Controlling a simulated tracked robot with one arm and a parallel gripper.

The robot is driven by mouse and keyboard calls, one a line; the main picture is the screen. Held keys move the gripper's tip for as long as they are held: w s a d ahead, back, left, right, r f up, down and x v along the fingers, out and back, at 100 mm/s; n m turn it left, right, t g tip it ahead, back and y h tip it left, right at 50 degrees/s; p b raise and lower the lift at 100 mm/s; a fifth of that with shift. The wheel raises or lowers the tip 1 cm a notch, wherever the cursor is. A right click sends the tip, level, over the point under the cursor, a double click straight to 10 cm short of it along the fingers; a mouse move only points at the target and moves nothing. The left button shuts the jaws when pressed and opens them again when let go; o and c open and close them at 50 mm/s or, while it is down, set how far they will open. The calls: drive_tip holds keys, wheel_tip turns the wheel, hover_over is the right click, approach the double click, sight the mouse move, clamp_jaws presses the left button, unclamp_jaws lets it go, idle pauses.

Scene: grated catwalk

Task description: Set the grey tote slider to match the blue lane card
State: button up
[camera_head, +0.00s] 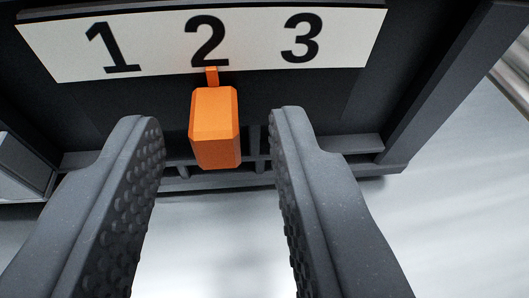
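The grey tote (405,95) fills the upper part of the view, dark grey, with a white number strip (160,38) reading 1, 2, 3. An orange slider knob (215,125) hangs below the strip, its small pointer under the 2. My gripper (212,125) is open, one finger on each side of the knob, with a gap visible on both sides. Neither finger appears to touch it. The blue lane card is not in view.
A grey box-like part (22,168) shows at the left edge. A pale, blurred floor (450,190) lies below and to the right. The tote's lower ledge runs behind the knob and fingertips.

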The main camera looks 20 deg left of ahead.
drive_tip(key=shift+p+v, duration=0.7)
drive_tip(key=shift+v, duration=2.2)
